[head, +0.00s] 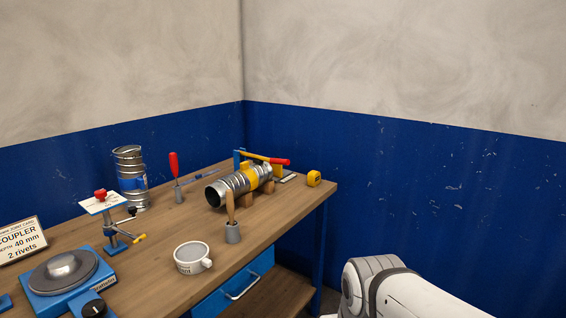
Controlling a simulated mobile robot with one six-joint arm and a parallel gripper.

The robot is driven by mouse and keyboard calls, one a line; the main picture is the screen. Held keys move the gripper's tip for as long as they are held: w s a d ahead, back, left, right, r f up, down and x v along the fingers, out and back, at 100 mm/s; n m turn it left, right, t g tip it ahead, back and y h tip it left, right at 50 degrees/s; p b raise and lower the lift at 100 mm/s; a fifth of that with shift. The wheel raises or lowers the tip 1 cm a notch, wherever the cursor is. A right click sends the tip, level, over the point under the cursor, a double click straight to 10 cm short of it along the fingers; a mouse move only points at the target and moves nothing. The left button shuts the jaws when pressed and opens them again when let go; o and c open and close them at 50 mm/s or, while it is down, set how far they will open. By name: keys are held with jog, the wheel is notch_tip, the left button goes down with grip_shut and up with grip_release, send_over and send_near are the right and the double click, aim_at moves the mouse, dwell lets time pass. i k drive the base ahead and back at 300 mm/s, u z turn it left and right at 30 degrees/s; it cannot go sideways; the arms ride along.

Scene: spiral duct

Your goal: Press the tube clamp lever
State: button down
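The clamp lever (262,157), a yellow bar with a red grip at its right end, lies nearly level behind and above the tube. Its left end meets a blue upright (237,160). A ribbed silver spiral tube (221,190) lies on wooden supports near the workbench's back right, with a yellow band (251,176) around it. Whether the lever touches the band or tube, I cannot tell. Part of my white arm shows at the bottom right, off the bench and well apart from the lever. My gripper is not in view.
Walls close the corner behind.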

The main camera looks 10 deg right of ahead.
aim_at(257, 159)
jog(key=z, duration=0.15)
jog(key=i, duration=1.5)
jog(key=u, duration=0.6)
jog(key=k, duration=0.8)
jog(key=u, duration=0.15)
jog(key=i, duration=0.9)
jog(key=z, duration=0.1)
